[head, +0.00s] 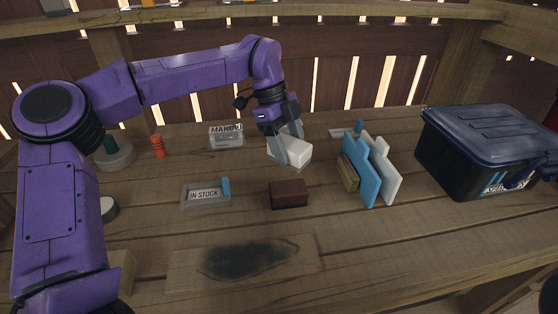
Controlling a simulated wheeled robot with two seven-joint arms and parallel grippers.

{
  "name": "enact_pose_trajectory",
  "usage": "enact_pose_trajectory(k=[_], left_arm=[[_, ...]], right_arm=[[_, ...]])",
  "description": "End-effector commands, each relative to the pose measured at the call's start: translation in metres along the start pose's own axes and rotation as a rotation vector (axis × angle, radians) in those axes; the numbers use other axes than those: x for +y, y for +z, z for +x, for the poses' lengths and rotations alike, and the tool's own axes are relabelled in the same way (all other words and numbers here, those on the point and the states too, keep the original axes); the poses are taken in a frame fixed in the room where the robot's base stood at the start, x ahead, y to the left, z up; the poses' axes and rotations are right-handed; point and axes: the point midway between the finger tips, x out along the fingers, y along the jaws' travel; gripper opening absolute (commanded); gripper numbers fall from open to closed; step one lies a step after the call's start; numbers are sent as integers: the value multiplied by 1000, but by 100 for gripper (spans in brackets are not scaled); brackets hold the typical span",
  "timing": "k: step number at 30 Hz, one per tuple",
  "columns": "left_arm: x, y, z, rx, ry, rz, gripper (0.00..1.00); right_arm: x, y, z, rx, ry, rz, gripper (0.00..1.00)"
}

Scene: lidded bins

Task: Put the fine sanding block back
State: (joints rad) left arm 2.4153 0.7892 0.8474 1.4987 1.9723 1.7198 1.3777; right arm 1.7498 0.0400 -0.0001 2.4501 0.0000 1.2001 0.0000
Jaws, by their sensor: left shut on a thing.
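My left gripper (287,143) reaches in from the left and points down at the middle of the bench. It is shut on a pale, whitish block-shaped thing (297,154), at or just above the bench top; I cannot tell whether it touches. No marking on it is readable, so I cannot tell its grit. A dark red-brown block (288,194) lies on the bench in front of it. My right gripper is not in view.
Blue (361,172) and white (387,172) upright panels stand right of the gripper. A dark lidded toolbox (465,165) is at far right. The front bench is mostly clear, with a dark stain.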

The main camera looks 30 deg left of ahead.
Motion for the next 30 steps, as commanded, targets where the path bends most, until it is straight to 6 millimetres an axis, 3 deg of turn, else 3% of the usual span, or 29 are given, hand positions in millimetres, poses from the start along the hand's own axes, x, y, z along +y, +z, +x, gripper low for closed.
enact_pose_trajectory(k=[4,10,17,21,30], left_arm=[[-29,37,1,-2,3,-5,25],[-49,75,32,-1,3,0,25],[-60,95,46,-2,3,1,25],[-58,104,71,-1,4,2,25],[-58,106,76,-1,2,3,25]], right_arm=[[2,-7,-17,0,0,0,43],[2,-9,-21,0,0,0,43],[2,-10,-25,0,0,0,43],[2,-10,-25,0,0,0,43],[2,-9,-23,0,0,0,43]])
